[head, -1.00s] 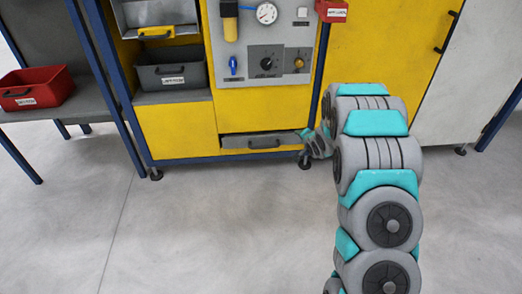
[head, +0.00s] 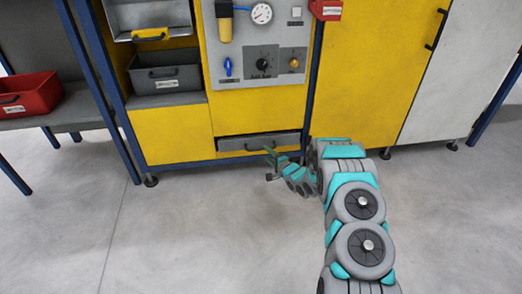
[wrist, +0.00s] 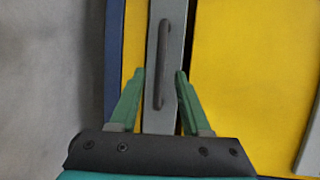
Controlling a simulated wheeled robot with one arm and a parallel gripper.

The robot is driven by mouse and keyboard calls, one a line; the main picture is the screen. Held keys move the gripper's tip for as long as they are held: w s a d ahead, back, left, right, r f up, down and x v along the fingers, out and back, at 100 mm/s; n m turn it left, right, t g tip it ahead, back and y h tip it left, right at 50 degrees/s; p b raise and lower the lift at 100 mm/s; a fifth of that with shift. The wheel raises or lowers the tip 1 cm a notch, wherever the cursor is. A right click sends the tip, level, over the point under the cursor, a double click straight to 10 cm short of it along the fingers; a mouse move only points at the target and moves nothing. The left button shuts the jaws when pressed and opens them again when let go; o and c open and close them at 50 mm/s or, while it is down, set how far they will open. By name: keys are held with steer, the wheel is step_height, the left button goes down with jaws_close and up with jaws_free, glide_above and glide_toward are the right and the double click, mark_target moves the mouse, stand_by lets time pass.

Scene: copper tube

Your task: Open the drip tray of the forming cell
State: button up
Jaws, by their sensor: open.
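The drip tray (head: 235,144) is a low grey drawer at the bottom of the yellow forming cell (head: 172,136), and it looks pushed in. Its dark bar handle (head: 258,147) is partly hidden by my gripper in the head view. My gripper (head: 269,158) is in front of the tray, low over the floor. In the wrist view the tray front (wrist: 177,25) runs upright, and its handle (wrist: 162,50) shows between the two green open fingers (wrist: 160,75). I cannot tell whether the fingertips reach the handle's depth. No contact with it is visible.
Above the tray is a grey panel with a gauge (head: 262,13) and knobs. A dark bin (head: 165,78) sits on the cell's left shelf, and a red bin (head: 28,93) on a side table. Blue posts frame the cell. The floor in front is clear.

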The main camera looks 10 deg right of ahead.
mark_target(262, 149)
steer(key=shift+x, duration=2.75)
jaws_close()
